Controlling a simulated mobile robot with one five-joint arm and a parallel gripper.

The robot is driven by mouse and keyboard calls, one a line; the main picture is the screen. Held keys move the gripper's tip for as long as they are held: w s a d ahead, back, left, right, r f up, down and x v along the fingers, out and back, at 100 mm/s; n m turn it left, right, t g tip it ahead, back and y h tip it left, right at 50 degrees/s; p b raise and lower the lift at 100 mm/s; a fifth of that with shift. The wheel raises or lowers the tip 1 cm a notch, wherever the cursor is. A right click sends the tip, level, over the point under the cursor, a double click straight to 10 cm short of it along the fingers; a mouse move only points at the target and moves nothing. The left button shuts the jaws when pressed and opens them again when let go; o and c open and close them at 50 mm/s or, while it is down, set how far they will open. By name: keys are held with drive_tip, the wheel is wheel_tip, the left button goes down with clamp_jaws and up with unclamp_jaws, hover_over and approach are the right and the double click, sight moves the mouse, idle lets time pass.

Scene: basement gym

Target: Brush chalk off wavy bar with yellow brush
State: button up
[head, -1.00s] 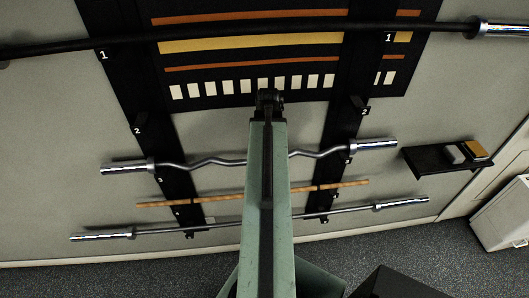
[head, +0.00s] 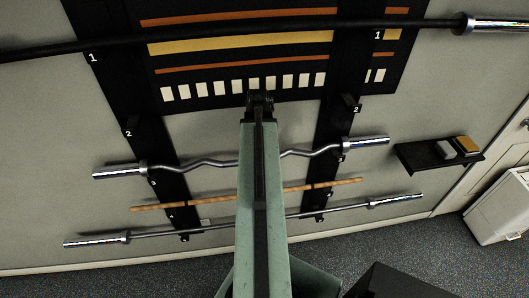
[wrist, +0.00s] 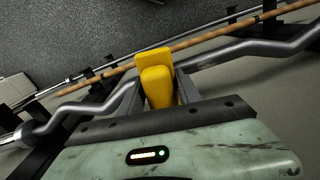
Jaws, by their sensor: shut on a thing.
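The wavy bar (head: 210,162) is a silver bar with bent middle and thick bright sleeves, lying across the number 3 holders of the wall rack. My arm hides its middle in the head view. In the wrist view the bar (wrist: 250,48) runs behind the yellow brush (wrist: 157,88). My gripper (wrist: 158,78) is shut on the brush, one grey finger on each side. The brush's far end overlaps the bar in the picture; I cannot tell whether they touch. No chalk can be made out on the bar. My gripper is hidden in the head view.
A wooden stick (head: 160,207) and a straight silver bar (head: 150,235) hang below the wavy bar. A long black bar (head: 240,33) hangs above. A small black shelf (head: 415,156) with two small blocks is at right. A pale box (head: 497,212) stands by the wall.

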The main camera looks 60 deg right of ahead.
sight(234, 161)
drive_tip(key=shift+w+a, duration=0.95)
drive_tip(key=shift+w, duration=0.35)
drive_tip(key=shift+w+a, duration=0.95)
drive_tip(key=shift+w, duration=0.3)
drive_tip(key=shift+w+a, duration=0.95)
drive_tip(key=shift+w, duration=0.35)
wheel_tip(234, 161, up, 6)
drive_tip(key=p, duration=0.6)
wheel_tip(234, 161, up, 3)
drive_tip(key=p, duration=0.3)
